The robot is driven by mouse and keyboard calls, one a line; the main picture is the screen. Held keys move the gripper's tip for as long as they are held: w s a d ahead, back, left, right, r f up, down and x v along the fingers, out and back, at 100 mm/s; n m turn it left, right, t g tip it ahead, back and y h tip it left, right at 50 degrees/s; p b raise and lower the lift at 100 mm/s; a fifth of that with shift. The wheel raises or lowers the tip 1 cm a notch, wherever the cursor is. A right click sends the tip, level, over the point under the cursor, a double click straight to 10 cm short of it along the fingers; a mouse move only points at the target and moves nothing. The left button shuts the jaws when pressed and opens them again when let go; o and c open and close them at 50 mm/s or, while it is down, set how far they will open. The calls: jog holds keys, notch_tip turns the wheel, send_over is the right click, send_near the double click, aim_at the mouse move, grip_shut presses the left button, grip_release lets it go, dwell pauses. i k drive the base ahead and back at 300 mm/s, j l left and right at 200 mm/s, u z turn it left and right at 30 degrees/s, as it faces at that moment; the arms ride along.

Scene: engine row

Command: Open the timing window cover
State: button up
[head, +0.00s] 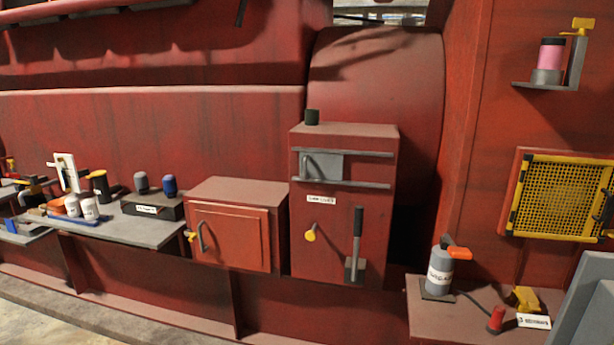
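A tall red box (344,240) stands in the middle of the head view. Near its top, a small grey plate (326,166) with a bar handle (307,165) at its left sits between two horizontal grey rails (345,185). This plate looks like the timing window cover, though no readable label confirms it. It sits at the left part of the rails, and the stretch to its right shows plain red. My gripper is not in view.
Below are a small label (321,199), a yellow knob (311,233) and a dark lever (357,240). A red cabinet (232,228) with a handled door adjoins at left. A grey bottle (439,272) stands on the right shelf (430,315). A yellow mesh guard (560,195) is at right.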

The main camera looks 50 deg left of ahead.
aim_at(317, 166)
jog(key=k+u, duration=0.2)
jog(key=u, duration=0.3)
jog(key=k+u, duration=0.2)
jog(key=u, duration=0.9)
jog(key=i+j+z, duration=0.25)
jog(key=i+j, duration=0.5)
jog(key=i, duration=0.35)
jog(key=i+j+z, duration=0.25)
jog(key=i+j, duration=0.7)
